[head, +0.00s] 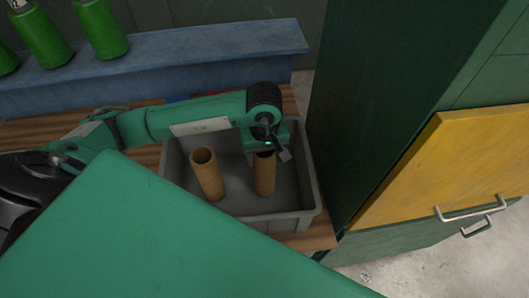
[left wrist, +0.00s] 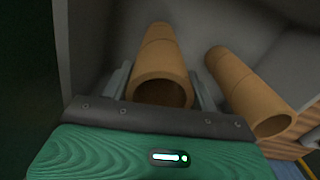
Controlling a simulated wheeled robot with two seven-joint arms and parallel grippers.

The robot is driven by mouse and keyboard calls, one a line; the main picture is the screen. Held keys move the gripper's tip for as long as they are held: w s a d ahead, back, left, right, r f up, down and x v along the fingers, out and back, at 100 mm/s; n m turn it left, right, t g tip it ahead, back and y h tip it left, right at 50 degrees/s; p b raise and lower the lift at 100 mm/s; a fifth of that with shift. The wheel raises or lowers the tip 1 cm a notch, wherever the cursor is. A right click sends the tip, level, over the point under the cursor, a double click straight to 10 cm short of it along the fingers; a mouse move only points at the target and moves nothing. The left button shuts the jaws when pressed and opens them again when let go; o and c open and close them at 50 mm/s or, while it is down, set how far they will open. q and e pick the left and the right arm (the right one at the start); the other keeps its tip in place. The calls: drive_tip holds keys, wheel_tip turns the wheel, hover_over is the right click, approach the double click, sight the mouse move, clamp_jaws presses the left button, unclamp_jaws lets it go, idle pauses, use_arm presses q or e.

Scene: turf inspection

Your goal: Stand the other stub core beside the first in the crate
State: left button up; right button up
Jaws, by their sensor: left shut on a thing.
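The grey crate (head: 295,217) stands on the wooden bench. In it are two brown cardboard stub cores, both roughly upright. The first core (head: 208,178) stands free, its open top facing up. The other core (head: 264,178) is to its right with a gap between them. My left gripper (head: 266,150) is shut on the top of this right core, its fingers on either side. In the left wrist view the held core (left wrist: 158,62) is between the fingers and the free core (left wrist: 245,90) is to its right. Whether the held core's base touches the crate floor is unclear.
A blue ledge (head: 200,57) behind the bench carries green bottle-like objects (head: 100,30). A tall dark green cabinet side (head: 385,90) stands close right of the crate, with a yellow drawer front (head: 455,160) beyond. A large green surface covers the lower left.

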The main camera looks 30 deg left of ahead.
use_arm(q)
drive_tip(key=shift+f, duration=0.15)
drive_tip(key=shift+f+b, duration=0.2)
drive_tip(key=shift+b, duration=0.1)
drive_tip(key=o, duration=1.4)
drive_tip(key=shift+r, duration=0.15)
